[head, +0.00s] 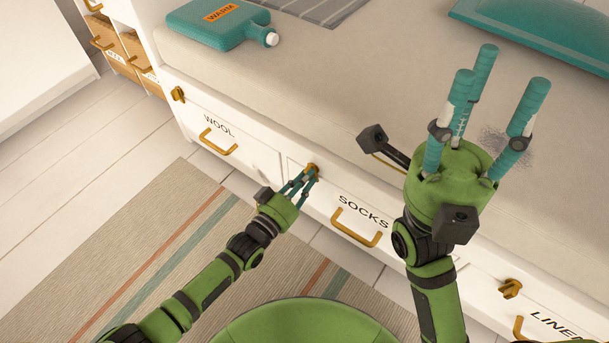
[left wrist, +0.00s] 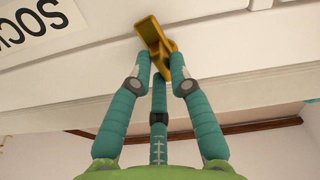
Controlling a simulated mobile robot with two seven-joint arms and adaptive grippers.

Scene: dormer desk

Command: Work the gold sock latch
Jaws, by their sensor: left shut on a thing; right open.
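The gold sock latch (head: 313,168) sits at the upper left of the white drawer labelled SOCKS (head: 318,192). My left gripper (head: 308,178) is shut on the latch. In the left wrist view the latch (left wrist: 152,38) stands out from the white front, with the teal fingertips (left wrist: 165,78) around its lower end. The fingers cover part of it. The drawer's gold handle (head: 358,232) is below the label and free. My right gripper (head: 490,90) is open and empty, its teal fingers pointing up above the bench seat.
The WOOL drawer (head: 210,140) with its latch (head: 178,94) is to the left, and the LINEN drawer latch (head: 510,289) to the right. A teal WARM bottle (head: 217,25) and a teal cushion (head: 540,32) lie on the bench seat (head: 330,85). A striped rug (head: 150,230) covers the floor in front.

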